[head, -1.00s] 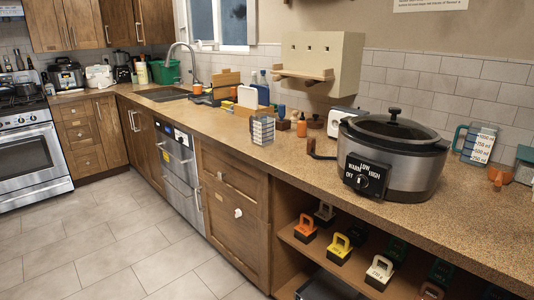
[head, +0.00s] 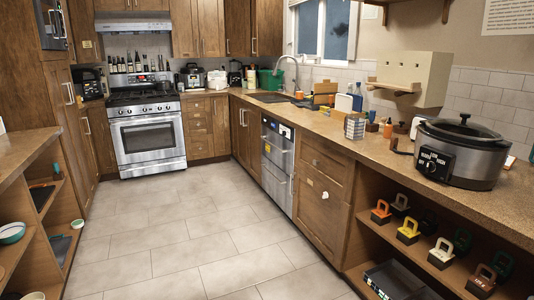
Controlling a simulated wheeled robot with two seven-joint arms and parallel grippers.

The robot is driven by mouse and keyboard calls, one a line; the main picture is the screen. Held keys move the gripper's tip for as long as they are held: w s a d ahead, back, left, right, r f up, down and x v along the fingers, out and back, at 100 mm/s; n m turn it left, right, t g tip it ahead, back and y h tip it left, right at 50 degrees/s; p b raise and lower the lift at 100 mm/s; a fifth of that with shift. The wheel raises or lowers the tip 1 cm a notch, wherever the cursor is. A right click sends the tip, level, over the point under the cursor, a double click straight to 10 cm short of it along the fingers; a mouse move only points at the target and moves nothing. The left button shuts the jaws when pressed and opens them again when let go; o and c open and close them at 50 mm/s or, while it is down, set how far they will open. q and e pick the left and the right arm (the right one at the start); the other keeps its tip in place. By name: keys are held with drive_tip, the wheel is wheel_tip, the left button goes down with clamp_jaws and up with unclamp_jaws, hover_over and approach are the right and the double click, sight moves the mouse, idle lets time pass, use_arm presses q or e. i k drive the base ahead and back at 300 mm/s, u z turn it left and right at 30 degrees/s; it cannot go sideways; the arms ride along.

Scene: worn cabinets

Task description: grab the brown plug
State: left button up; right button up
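I cannot tell for certain which object is the brown plug. A small brown piece (head: 394,143) lies on the counter just left of the slow cooker (head: 458,153), with a dark part running toward the cooker. Neither of my grippers shows in the head view.
The open shelf holds other handled blocks: orange (head: 381,212), yellow (head: 409,231), white (head: 441,253) and several darker ones. A dark tray (head: 395,283) sits below. The wooden counter (head: 335,134) runs along the right. The tiled floor (head: 190,245) is clear between both counters.

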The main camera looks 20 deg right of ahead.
sight(394, 141)
drive_tip(key=u, duration=0.1)
drive_tip(key=i, duration=1.8)
drive_tip(key=z, duration=0.5)
drive_tip(key=i, duration=1.9)
drive_tip(key=z, duration=1.95)
drive_tip(key=i, duration=0.75)
drive_tip(key=z, duration=0.6)
